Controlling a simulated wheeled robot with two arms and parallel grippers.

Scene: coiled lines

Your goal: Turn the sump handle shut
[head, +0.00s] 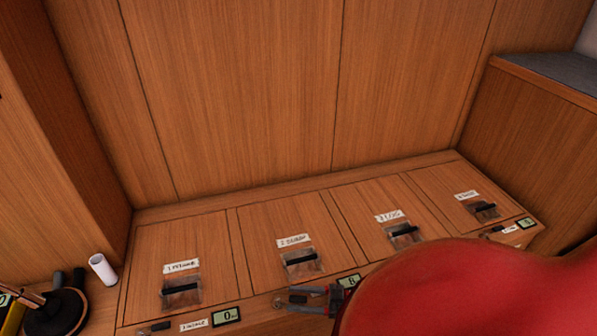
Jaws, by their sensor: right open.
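Four panels in the wooden bench top each carry a black handle on a brownish plate under a white label: the far-left handle (181,288), the second handle (301,258), the third handle (404,231) and the far-right handle (484,208). The handwriting is too small to tell surely which is the sump handle. All the bars lie roughly crosswise. My right gripper (291,299) is open and empty at the bench's front edge, just below the second handle and apart from it. My red right arm hides the front edge to the right. My left gripper is not in view.
Small displays sit along the front edge, at left (226,316), middle (349,281) and right (526,223). A white cylinder (103,269) and a black round object (58,314) stand at the left. Wooden walls close the back and sides.

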